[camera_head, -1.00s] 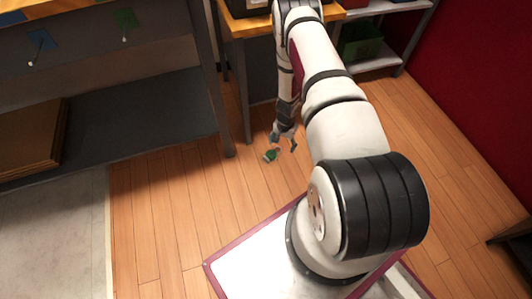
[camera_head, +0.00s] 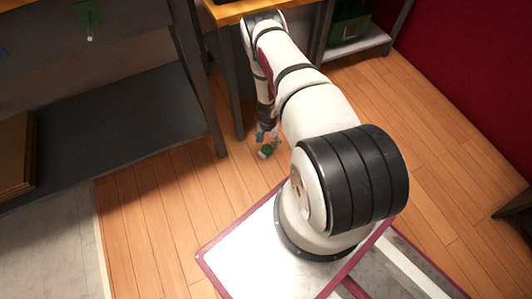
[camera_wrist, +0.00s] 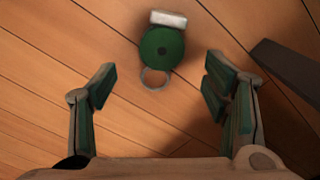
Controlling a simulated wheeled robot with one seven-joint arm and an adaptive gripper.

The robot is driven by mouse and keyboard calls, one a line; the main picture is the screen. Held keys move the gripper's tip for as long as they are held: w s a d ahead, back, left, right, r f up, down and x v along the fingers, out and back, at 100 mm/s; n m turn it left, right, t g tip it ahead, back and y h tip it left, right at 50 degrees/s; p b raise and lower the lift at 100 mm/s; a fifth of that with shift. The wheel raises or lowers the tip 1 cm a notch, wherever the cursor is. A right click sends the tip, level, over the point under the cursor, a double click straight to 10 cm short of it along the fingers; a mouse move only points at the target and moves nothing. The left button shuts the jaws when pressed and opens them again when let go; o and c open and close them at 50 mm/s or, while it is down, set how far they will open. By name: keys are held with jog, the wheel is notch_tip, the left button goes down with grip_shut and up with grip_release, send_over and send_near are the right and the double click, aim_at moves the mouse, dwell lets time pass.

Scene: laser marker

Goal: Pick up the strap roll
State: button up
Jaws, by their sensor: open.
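The strap roll, a small round green thing with a dark centre, a pale block at one end and a thin ring at the other, lies on the wooden floor. It shows in the head view (camera_head: 266,150) and near the top middle of the wrist view (camera_wrist: 162,47). My gripper (camera_head: 269,138) points down just above it. In the wrist view my gripper (camera_wrist: 159,78) is open, with green-padded fingers on either side and nothing between the pads. The roll's ring lies roughly level with the fingertips in the picture, with its body just beyond.
A dark grey shelf rack (camera_head: 125,115) stands at left. A wooden-topped table (camera_head: 233,11) with dark legs is behind my arm, one leg (camera_head: 232,105) close to the gripper. A green bin (camera_head: 349,24) sits on a shelf at the back.

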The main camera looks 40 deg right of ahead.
aim_at(267, 148)
jog(key=shift+w+f+b, duration=0.1)
jog(key=shift+f+b, duration=1.7)
jog(key=shift+f, duration=1.2)
jog(key=shift+r, duration=0.1)
jog(key=c, duration=1.4)
jog(key=shift+r+p, duration=0.65)
jog(key=shift+r, duration=0.15)
notch_tip(267, 148, up, 2)
jog(key=shift+r+p, duration=0.1)
jog(key=shift+p, duration=0.6)
jog(key=s+d+p, duration=0.1)
jog(key=s+p, duration=0.1)
jog(key=s, duration=0.3)
jog(key=s+d+p, duration=0.1)
jog(key=s+p, duration=0.1)
jog(key=s, duration=0.3)
jog(key=s+d+r+p, duration=0.1)
jog(key=s+p, duration=0.1)
jog(key=s, duration=0.3)
jog(key=shift+s+d+r, duration=0.1)
jog(key=shift+s+d, duration=0.05)
jog(key=shift+s, duration=0.2)
